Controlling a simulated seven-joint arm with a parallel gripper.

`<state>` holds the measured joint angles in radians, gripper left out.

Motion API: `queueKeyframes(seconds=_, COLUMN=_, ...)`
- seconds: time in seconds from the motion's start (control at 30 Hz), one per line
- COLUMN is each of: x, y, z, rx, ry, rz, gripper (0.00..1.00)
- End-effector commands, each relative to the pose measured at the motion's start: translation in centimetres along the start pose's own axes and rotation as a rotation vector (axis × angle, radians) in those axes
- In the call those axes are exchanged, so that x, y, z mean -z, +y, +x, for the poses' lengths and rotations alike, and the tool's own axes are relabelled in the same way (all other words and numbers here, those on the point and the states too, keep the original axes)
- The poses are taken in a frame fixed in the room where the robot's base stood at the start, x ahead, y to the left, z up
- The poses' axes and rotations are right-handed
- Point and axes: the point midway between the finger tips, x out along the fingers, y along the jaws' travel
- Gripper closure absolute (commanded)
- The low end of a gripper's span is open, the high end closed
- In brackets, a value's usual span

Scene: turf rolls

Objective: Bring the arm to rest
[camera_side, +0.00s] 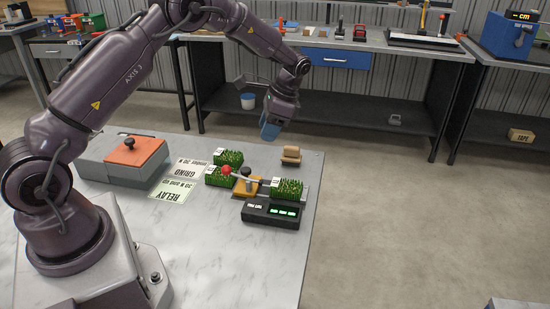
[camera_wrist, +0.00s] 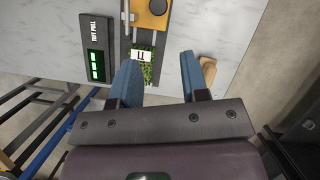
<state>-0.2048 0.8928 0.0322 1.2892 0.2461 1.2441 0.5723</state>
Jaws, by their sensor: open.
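My gripper (camera_wrist: 165,82) is open in the wrist view, with nothing between its two blue fingers. In the side view it (camera_side: 270,130) hangs in the air above the far right part of the marble-topped table (camera_side: 265,290). A turf roll (camera_side: 287,188) sits at the right by the black readout box (camera_side: 270,213), whose display is lit green. Two more turf rolls (camera_side: 229,158) (camera_side: 219,177) lie to its left.
A yellow base (camera_side: 245,187) with a dark knob and a red ball (camera_side: 227,169) stand among the turf. A tan wooden block (camera_side: 291,155) is near the right edge. Cards (camera_side: 173,190) marked RELAY and GRIND lie left, beside a grey box with an orange lid (camera_side: 136,151). The front table area is clear.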

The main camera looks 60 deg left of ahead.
Motion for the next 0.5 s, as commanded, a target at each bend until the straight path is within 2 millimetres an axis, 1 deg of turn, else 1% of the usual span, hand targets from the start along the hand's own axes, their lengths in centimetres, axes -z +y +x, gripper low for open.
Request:
queueKeyframes(seconds=0.03, x=-0.2, y=0.8, z=1.1, rx=-0.022, ry=-0.011, rz=-0.033, gripper=0.58)
queueKeyframes(seconds=0.07, x=-0.4, y=1.2, z=1.5, rx=-0.031, ry=-0.012, rz=-0.055, gripper=0.58)
queueKeyframes(seconds=0.13, x=-1.2, y=2.2, z=1.2, rx=-0.043, ry=0.005, rz=-0.109, gripper=0.58)
queueKeyframes(seconds=0.27, x=-2.9, y=4.3, z=-1.1, rx=-0.050, ry=0.060, rz=-0.203, gripper=0.58)
queueKeyframes(seconds=0.37, x=-4.5, y=6.2, z=-3.2, rx=-0.051, ry=0.115, rz=-0.268, gripper=0.58)
queueKeyframes(seconds=0.47, x=-6.6, y=8.3, z=-5.6, rx=-0.049, ry=0.183, rz=-0.333, gripper=0.58)
queueKeyframes(seconds=0.5, x=-7.5, y=9.4, z=-6.5, rx=-0.050, ry=0.213, rz=-0.357, gripper=0.58)
